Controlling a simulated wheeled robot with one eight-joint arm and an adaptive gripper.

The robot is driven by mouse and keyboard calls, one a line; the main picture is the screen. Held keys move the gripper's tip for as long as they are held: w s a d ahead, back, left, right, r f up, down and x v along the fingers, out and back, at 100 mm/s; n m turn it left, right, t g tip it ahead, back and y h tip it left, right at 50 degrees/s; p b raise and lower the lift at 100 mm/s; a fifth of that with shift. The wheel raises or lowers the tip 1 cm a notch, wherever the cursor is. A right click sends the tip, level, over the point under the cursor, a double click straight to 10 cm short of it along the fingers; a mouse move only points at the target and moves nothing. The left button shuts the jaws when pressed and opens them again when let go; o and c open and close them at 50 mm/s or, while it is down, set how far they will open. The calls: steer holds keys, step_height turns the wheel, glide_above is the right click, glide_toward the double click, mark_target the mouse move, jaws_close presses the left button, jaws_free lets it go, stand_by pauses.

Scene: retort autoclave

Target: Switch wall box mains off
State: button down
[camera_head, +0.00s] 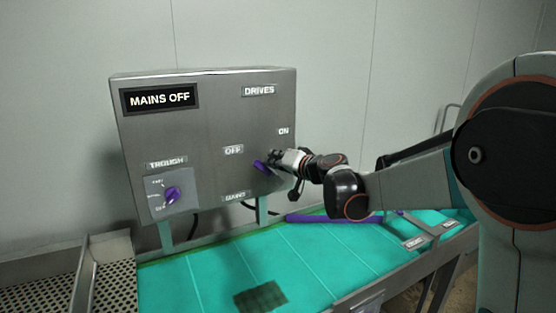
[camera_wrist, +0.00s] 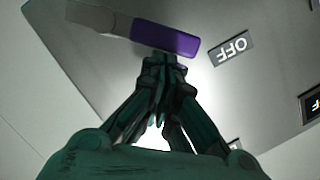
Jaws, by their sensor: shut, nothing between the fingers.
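The grey wall box (camera_head: 205,115) stands behind the teal belt, and its black display (camera_head: 160,98) reads "MAINS OFF". The mains lever's purple grip (camera_head: 261,167) shows just left of my gripper (camera_head: 274,160); the rest of the lever is hidden behind the gripper there. The OFF label (camera_head: 233,150) is up and left of the grip, the ON label (camera_head: 283,131) above my gripper. In the wrist view the purple grip (camera_wrist: 165,37) points towards the OFF label (camera_wrist: 232,48). My closed fingertips (camera_wrist: 162,60) are at the grip's edge, touching or nearly so, with nothing between them.
A trough knob (camera_head: 172,195) with a purple handle is at the box's lower left. The teal belt (camera_head: 215,275) runs below, with a purple bar (camera_head: 335,218) along its back. A perforated metal tray (camera_head: 65,285) is at left.

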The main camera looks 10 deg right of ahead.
steer(key=shift+s+a+f+n, duration=0.1)
steer(key=shift+a+n, duration=0.2)
stand_by(0.5)
